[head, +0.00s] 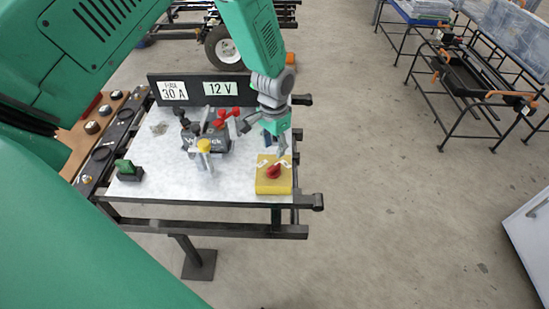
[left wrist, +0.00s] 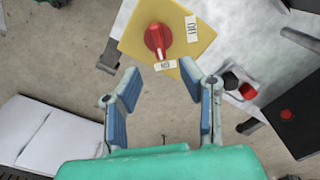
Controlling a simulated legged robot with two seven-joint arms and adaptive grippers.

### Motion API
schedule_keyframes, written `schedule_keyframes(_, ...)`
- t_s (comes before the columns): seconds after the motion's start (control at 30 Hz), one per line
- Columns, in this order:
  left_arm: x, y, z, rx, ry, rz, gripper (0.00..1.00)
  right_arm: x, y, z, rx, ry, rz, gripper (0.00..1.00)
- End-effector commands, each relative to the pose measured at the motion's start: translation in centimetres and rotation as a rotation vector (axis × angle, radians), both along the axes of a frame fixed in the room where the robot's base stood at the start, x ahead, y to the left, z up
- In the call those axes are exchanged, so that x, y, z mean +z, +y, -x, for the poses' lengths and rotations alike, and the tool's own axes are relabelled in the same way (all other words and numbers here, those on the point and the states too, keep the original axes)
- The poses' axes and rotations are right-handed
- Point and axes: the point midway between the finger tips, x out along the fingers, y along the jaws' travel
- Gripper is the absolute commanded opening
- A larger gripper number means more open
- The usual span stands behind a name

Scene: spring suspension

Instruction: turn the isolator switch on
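The isolator switch is a red rotary knob (head: 273,172) on a yellow square plate (head: 262,187) at the front right corner of the table. In the left wrist view the red knob (left wrist: 156,38) and yellow plate (left wrist: 198,52) are just beyond my fingertips. A white OFF label (left wrist: 192,29) and an ON label (left wrist: 165,65) lie beside the knob. Its grip ridge seems to point toward the ON label, but I cannot be sure. My left gripper (head: 279,149) is open and empty, just behind and above the switch, apart from the knob. My right gripper is not in view.
A dark panel (head: 187,90) with FUSE 30 A and 12 V signs stands behind. A green-topped block (head: 128,171) sits front left.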

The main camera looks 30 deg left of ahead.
Motion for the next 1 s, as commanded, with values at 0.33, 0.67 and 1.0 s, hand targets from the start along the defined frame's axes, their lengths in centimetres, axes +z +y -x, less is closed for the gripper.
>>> schedule_keyframes(0.33,4.0,0.0,-0.1,0.000,0.000,0.000,0.34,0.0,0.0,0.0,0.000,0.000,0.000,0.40)
schedule_keyframes(0.67,4.0,0.0,-0.1,0.000,0.000,0.000,0.34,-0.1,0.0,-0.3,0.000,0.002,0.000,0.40)
schedule_keyframes(1.0,1.6,-0.6,1.9,0.009,0.005,0.005,0.34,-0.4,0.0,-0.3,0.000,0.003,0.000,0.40)
